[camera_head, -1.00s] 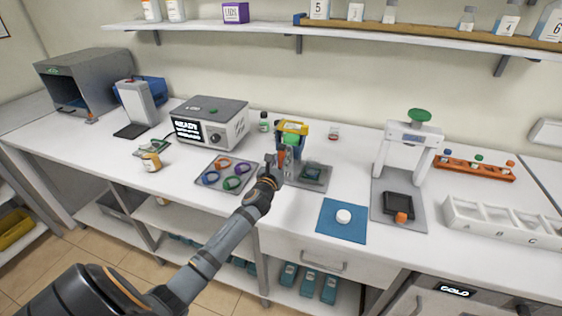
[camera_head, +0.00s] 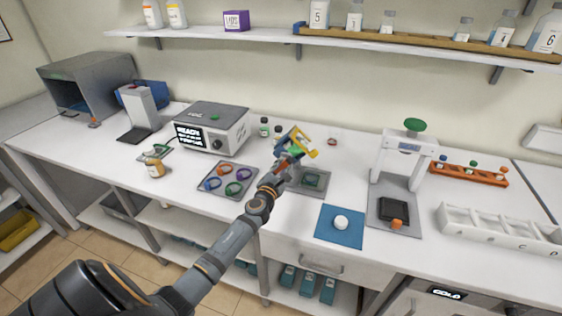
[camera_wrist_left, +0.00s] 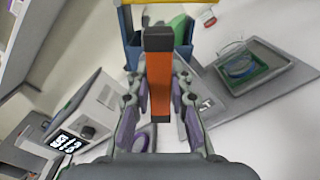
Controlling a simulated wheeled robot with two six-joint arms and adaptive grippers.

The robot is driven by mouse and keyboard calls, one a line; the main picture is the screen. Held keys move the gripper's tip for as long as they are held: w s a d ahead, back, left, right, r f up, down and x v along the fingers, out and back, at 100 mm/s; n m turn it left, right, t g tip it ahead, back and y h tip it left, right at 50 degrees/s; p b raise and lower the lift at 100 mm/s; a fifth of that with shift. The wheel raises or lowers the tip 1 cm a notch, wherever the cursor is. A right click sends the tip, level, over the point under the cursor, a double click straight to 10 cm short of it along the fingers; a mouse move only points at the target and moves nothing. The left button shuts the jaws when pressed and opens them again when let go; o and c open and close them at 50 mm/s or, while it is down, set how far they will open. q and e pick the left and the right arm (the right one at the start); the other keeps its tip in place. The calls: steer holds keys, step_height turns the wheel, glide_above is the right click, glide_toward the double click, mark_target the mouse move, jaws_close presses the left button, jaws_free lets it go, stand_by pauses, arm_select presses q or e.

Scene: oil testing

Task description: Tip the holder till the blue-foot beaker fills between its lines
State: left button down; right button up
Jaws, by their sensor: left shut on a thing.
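My left gripper (camera_head: 282,168) is shut on the orange handle of the blue and yellow holder (camera_head: 299,137). The holder is tilted to the right in the head view. In the left wrist view, the orange handle (camera_wrist_left: 159,90) stands between the fingers, with blue walls and something green behind it. A small clear vessel with a bluish bottom (camera_wrist_left: 240,66), probably the blue-foot beaker, sits in a green square on a grey tray (camera_wrist_left: 275,90), apart from the holder. Its fill and lines are too small to read. My right gripper is out of view.
A tray of coloured rings (camera_head: 229,180) lies left of the gripper. A grey instrument box (camera_head: 212,127) stands behind it. A blue mat (camera_head: 340,237) with a white round piece lies front right, and a white press-like stand (camera_head: 405,160) stands to the right.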

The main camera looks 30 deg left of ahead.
arm_select(q)
steer(key=shift+m, duration=0.5)
steer(key=shift+r+m+p, duration=0.2)
steer(key=shift+m+p, duration=0.3)
steer(key=shift+m, duration=0.5)
steer(key=shift+m+p, duration=0.35)
steer(key=shift+m, duration=0.45)
steer(key=shift+f+m, duration=0.15)
steer(key=shift+m, duration=0.55)
steer(key=shift+f, duration=0.1)
